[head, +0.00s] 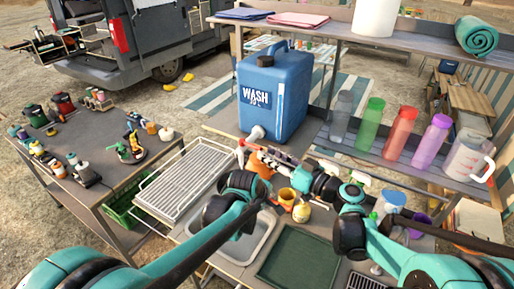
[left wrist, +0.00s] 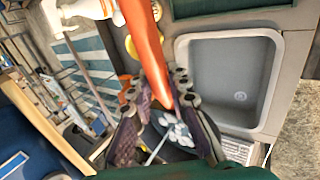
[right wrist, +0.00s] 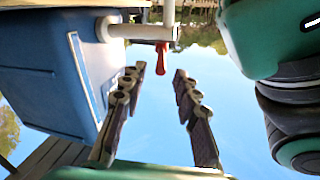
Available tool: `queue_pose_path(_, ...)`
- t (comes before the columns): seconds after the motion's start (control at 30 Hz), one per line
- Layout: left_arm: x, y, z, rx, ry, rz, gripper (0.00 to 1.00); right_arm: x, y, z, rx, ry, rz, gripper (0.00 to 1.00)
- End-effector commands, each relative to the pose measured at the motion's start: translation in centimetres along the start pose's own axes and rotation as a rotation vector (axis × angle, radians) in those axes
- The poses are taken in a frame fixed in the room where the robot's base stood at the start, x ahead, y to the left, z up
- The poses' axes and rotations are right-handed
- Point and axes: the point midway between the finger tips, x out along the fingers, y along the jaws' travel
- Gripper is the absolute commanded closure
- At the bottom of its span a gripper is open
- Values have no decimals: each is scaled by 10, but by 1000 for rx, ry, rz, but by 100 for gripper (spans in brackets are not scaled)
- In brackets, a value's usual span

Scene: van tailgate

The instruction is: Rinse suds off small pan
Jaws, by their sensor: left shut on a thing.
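The small pan appears to be the orange piece (head: 258,167) beside the spout in the head view. In the left wrist view the orange pan (left wrist: 146,50) looks thin and nearly edge-on, running down between the fingers of my left gripper (left wrist: 163,103), which is shut on it. White blobs like suds (left wrist: 177,130) show on a dark surface behind the fingers. The blue WASH jug (head: 273,98) has a white tap with a red lever (right wrist: 162,58). My right gripper (right wrist: 160,98) is open and empty, its fingers apart just short of the lever. Arms partly hide the pan.
A grey sink (left wrist: 235,80) lies below, beside a green tray (head: 290,257) and a white rack (head: 187,180). Several coloured bottles line the shelf at right.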

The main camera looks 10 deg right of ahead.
Motion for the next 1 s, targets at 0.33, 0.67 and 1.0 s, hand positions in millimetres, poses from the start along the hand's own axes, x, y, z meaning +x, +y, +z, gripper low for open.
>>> queue_pose_path(0.33,0,0,0,0,0,1,100,-33,0,0,0,0,0,69)
queue_pose_path(0.67,0,0,0,0,0,1,100,-32,1,0,17,0,-3,100)
queue_pose_path(1.0,0,0,0,0,0,1,100,-38,37,-5,579,-25,-85,100)
